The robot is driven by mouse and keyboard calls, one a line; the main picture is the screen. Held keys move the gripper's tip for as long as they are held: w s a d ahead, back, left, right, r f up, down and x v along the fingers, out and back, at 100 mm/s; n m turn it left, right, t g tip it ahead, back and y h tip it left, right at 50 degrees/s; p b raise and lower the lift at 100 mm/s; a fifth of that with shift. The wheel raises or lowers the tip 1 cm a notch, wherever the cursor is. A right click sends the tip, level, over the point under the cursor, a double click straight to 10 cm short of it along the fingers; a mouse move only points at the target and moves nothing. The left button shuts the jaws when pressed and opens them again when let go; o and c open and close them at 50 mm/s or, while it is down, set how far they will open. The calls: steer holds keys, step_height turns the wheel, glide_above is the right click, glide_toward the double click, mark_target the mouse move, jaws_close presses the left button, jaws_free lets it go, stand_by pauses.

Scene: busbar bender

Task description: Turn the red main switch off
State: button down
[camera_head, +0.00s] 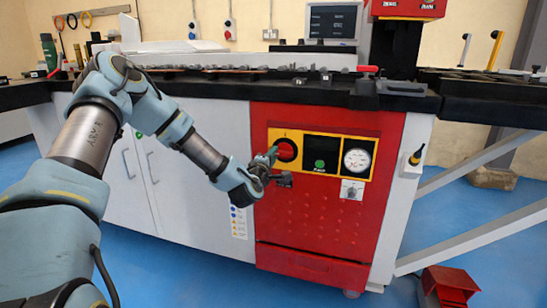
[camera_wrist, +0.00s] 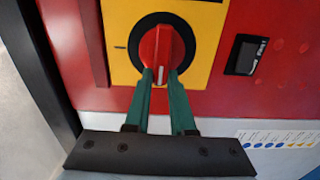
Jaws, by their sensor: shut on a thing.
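The red main switch (camera_wrist: 162,45) is a round knob with a raised grip bar in a black ring, on a yellow plate. In the wrist view its bar stands upright in the picture, with a white mark at its lower end; a short dark line is on the plate to the left. My gripper (camera_wrist: 161,78) has its two green fingers on either side of the bar's lower part, shut on it. In the head view my gripper (camera_head: 269,156) reaches the switch (camera_head: 287,150) from the left and partly covers it. A small mark is on the plate above it.
The yellow panel also carries a green button (camera_head: 320,164) and a round gauge (camera_head: 357,159). The dark worktop (camera_head: 230,88) overhangs the red cabinet (camera_head: 310,220). A red pedal box (camera_head: 447,287) stands on the floor at right.

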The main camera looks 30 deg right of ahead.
steer(key=shift+f, duration=0.1)
stand_by(0.3)
steer(key=c, duration=0.8)
jaws_free()
steer(key=shift+o, duration=0.2)
steer(key=v, duration=1)
steer(key=shift+s+a, duration=0.3)
